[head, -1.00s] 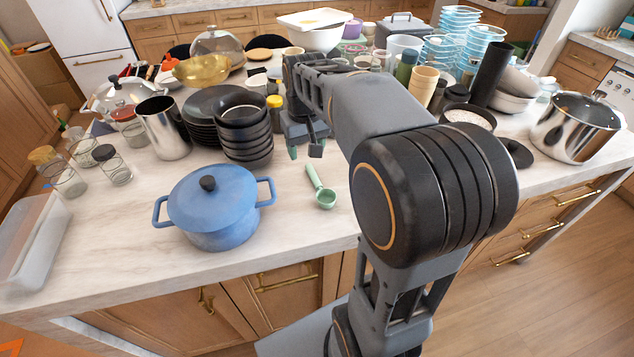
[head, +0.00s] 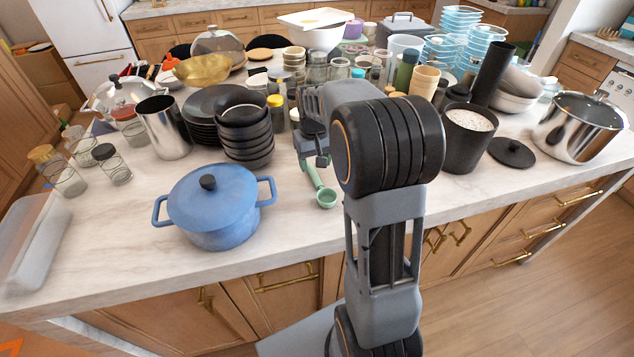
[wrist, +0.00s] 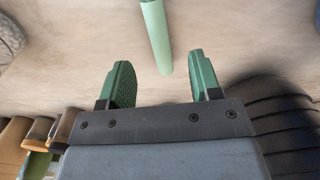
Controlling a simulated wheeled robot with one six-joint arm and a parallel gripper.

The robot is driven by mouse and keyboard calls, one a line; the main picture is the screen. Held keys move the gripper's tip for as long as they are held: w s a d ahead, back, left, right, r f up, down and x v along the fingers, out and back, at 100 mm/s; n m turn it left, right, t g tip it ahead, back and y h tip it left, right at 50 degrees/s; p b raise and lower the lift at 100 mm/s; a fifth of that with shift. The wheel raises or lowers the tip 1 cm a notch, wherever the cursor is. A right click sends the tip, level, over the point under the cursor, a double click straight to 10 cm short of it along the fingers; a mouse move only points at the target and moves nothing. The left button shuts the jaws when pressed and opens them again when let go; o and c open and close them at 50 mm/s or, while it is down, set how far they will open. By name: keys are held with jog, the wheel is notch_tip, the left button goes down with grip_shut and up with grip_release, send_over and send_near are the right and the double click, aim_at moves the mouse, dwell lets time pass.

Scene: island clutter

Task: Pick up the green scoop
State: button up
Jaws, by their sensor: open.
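The green scoop (head: 326,196) lies on the marble island top, to the right of the blue pot. Its round bowl faces the near edge and its handle runs back under my gripper (head: 313,162). In the wrist view, the scoop's handle (wrist: 156,36) comes in from the top, and its end lies between and just ahead of the two green finger pads. My gripper (wrist: 162,82) is open and empty there, with a finger on each side of the handle's line. The scoop's bowl is outside the wrist view. My arm hides part of the counter behind the scoop in the head view.
A blue lidded pot (head: 214,208) stands left of the scoop. Stacked black bowls (head: 246,135) stand behind the pot, close to my gripper's left. A black canister (head: 467,138) and a black lid (head: 511,152) are to the right. Bare counter lies around the scoop's bowl.

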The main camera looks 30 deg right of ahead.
aim_at(315, 173)
jog(key=shift+f, duration=2.4)
grip_shut()
jog(key=shift+r, duration=0.1)
